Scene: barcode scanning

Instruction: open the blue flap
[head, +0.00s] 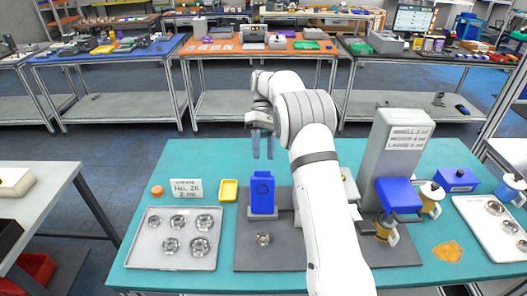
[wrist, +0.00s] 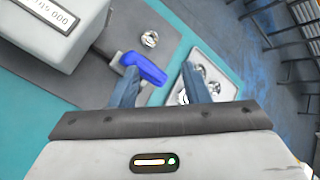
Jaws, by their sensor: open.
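The blue flap (head: 262,193) stands upright on a dark grey mat, left of my arm in the head view. It also shows in the wrist view (wrist: 143,67), at the end of a dark bar from a grey machine. My gripper (head: 263,148) is open and empty, fingers pointing down, just above the flap in the picture. In the wrist view my fingers (wrist: 161,72) are spread, the left one overlapping the flap's edge. I cannot tell whether they touch.
A metal piece (head: 263,239) lies on the mat in front of the flap. A tray (head: 150,256) of several metal pieces, a yellow dish (head: 229,190) and a label card (head: 186,189) are at left. A tall grey machine (head: 406,150) with a blue part (head: 399,195) stands at right.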

